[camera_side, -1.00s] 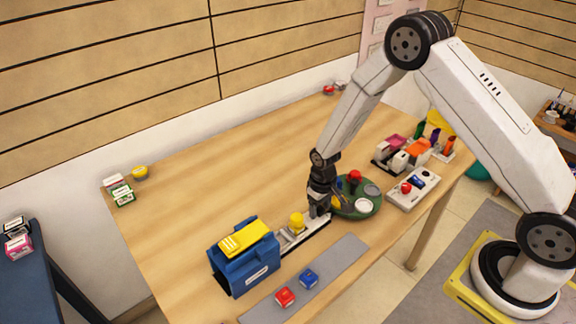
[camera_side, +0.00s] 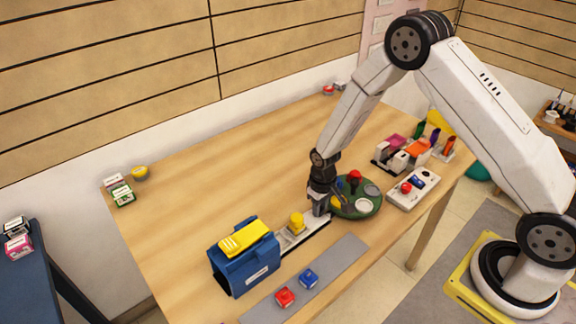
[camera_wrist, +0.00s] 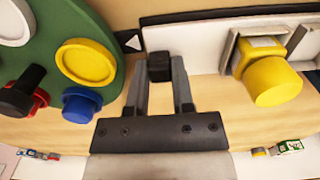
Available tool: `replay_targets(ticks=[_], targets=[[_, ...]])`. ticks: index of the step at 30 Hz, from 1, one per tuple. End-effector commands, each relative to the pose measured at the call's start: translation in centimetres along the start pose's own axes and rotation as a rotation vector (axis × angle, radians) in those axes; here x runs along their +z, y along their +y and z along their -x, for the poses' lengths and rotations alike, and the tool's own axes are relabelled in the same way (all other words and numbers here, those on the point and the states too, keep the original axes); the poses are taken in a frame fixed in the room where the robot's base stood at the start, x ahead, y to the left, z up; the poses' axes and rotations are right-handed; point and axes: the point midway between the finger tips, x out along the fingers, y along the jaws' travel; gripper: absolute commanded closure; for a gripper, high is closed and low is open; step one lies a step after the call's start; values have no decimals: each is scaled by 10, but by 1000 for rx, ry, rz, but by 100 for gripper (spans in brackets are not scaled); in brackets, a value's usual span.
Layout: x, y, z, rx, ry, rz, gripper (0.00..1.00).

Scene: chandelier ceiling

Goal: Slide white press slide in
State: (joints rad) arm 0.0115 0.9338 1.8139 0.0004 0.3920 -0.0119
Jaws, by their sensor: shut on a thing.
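The white press slide (camera_side: 290,240) lies on a dark rail to the right of the blue press (camera_side: 255,275), mostly pulled out of it. A yellow block (camera_side: 297,221) sits on the slide, and it shows at the right of the wrist view (camera_wrist: 270,76). The press has a yellow ribbed top (camera_side: 245,237). My gripper (camera_side: 321,209) is at the slide's right end. In the wrist view my gripper (camera_wrist: 160,78) has both fingers shut on the slide's small black handle (camera_wrist: 159,66). The inside of the press is hidden.
A green round tray (camera_side: 362,211) with coloured parts stands close to the right of my gripper. A grey strip (camera_side: 335,266) in front carries a red block (camera_side: 285,297) and a blue block (camera_side: 309,278).

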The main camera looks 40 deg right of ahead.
Motion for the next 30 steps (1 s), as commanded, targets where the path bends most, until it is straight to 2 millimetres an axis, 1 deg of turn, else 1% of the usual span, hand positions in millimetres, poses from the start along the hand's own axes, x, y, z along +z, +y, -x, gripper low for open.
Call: replay_targets(ticks=[22, 26, 30], targets=[[0, -1, 1, 0, 0, 1, 100], [-1, -11, 1, 0, 0, 2, 100], [-1, -32, 1, 0, 0, 5, 100]])
